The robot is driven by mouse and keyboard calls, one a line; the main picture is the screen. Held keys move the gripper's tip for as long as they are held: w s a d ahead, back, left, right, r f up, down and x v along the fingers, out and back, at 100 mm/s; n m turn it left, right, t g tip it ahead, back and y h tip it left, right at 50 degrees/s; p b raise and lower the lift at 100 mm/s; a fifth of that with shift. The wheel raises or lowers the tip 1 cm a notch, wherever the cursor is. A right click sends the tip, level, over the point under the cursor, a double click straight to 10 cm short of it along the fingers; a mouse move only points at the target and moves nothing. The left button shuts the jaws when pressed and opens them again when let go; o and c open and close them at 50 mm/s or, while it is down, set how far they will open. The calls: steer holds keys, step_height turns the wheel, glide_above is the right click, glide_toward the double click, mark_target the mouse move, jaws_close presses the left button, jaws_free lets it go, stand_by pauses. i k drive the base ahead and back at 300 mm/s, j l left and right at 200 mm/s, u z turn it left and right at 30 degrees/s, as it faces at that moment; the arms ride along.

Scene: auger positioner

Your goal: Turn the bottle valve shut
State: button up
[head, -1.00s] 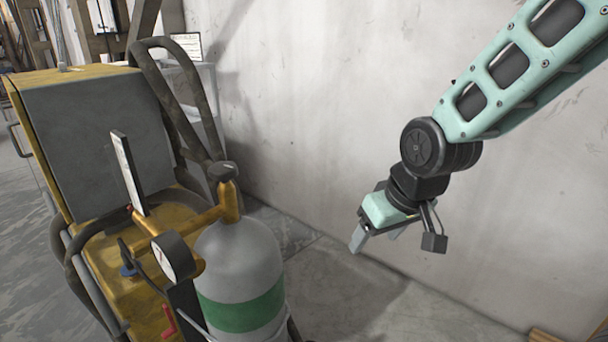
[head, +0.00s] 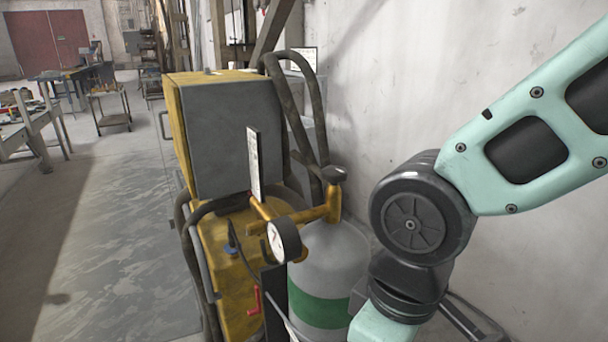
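The grey gas bottle (head: 329,257) with a green band stands upright right of centre in the head view. Its valve (head: 334,174) is a dark round knob on top of a brass-coloured neck (head: 333,203). A round pressure gauge (head: 283,240) sits on the brass fitting to the left of the bottle. My arm comes in from the right, and its wrist hangs in front of the bottle's right side, hiding part of it. My gripper's fingers are below the picture's edge, so they are not seen.
A yellow machine with a grey panel (head: 243,140) stands directly left of the bottle, with thick dark hoses (head: 284,100) curving above it. A pale wall (head: 400,80) rises behind on the right. The floor (head: 120,220) at left is clear; workbenches stand far back.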

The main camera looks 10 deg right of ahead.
mark_target(333, 175)
steer(key=i+l+u, duration=0.15)
steer(key=l+u, duration=0.15)
steer(key=l, duration=0.35)
steer(key=i+l+u, duration=0.1)
steer(key=l+u, duration=0.25)
steer(key=l, duration=2)
steer(key=i+u, duration=0.05)
steer(key=i, duration=0.05)
